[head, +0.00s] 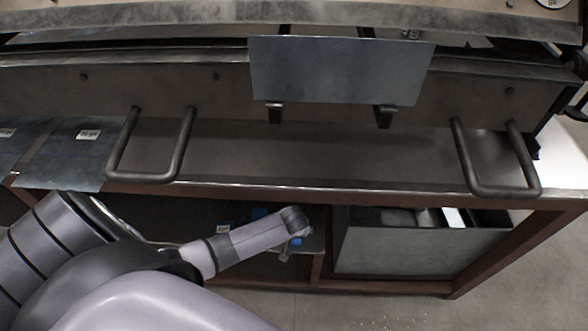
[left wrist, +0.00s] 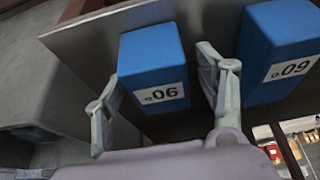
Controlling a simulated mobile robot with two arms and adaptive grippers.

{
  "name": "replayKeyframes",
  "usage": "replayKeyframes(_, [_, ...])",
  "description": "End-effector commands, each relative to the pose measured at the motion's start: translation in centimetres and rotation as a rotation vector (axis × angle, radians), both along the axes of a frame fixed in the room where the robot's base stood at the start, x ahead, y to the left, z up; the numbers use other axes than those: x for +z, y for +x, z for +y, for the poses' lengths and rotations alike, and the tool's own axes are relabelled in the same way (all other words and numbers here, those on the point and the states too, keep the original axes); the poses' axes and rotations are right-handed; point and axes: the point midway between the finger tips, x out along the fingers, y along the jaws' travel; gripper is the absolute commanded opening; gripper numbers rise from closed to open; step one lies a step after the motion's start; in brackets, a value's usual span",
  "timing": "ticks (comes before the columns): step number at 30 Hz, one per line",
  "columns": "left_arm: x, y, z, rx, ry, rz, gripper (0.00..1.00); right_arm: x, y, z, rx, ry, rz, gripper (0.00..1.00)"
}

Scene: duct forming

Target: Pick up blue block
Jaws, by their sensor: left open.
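In the left wrist view a blue block (left wrist: 153,62) with a white label, which seems to read 90 upside down, rests on a grey metal shelf plate (left wrist: 85,45). A second blue block (left wrist: 282,45), its label seeming to read 60 upside down, stands to its right. My left gripper (left wrist: 160,82) is open, one finger on each side of the first block, the right finger in the gap between the blocks. Contact cannot be told. In the head view the left gripper (head: 290,252) is small at the lower shelf, with blue bits (head: 260,213) beside the wrist. My right gripper is not in view.
A metal bench with a forming machine spans the head view, with two bar handles (head: 180,145) (head: 475,185) and a sheet plate (head: 335,72) in front. A grey bin (head: 420,250) stands right of the shelf. Bench edge (head: 300,191) overhangs the shelf.

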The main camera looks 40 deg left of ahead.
Motion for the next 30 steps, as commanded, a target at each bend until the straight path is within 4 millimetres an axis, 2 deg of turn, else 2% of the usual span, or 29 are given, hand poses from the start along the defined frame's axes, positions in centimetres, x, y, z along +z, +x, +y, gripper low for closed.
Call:
replayKeyframes(5, [0.06, 0.01, -0.04, 0.0, -0.001, 0.0, 0.64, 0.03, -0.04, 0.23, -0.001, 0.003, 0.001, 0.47])
replayKeyframes(30, [0.06, -0.02, -0.04, 0.0, 0.0, 0.0, 0.08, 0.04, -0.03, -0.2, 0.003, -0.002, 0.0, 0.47])
